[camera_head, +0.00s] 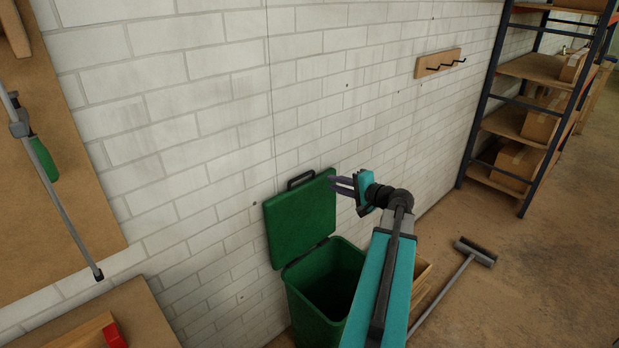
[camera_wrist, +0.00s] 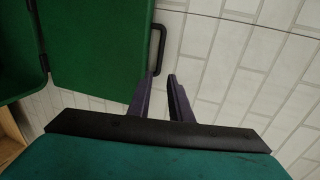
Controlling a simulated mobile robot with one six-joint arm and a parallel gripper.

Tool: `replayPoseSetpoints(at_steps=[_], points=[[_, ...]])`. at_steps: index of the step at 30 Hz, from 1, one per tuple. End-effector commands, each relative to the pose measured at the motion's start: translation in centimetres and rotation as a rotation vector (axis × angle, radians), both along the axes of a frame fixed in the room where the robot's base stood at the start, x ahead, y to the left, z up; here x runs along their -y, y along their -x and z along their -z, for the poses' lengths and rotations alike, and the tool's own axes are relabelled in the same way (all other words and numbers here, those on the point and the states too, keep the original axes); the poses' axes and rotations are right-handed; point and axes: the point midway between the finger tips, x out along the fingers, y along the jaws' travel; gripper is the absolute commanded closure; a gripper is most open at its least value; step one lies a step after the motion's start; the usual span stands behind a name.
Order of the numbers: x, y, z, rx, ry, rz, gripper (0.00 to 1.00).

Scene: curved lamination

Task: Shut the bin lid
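The green bin (camera_head: 318,316) stands against the white brick wall, open at the top with a dark inside. Its green lid (camera_head: 302,222) is hinged up and leans back near the wall; it fills the upper left of the wrist view (camera_wrist: 100,55). The lid's black handle (camera_head: 300,180) is on its top edge and also shows in the wrist view (camera_wrist: 161,48). My gripper (camera_head: 333,184) is beside the lid's upper right edge. Its two purple fingers are apart with nothing between them. In the wrist view the fingertips (camera_wrist: 161,76) are close to the handle's lower end; contact cannot be told.
A broom (camera_head: 474,252) lies on the floor to the right. A shelf rack (camera_head: 520,125) stands further right, a hook rail (camera_head: 438,63) is on the wall, and a workbench (camera_head: 130,310) is at lower left.

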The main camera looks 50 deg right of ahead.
Motion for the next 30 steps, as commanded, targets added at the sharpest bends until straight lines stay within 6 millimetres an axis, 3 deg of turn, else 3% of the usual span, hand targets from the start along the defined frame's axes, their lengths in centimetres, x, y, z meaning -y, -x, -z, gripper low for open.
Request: replayPoseSetpoints(at_steps=[30], points=[[0.9,-11.8,2.9,-0.001,0.0,-0.001,0.81]])
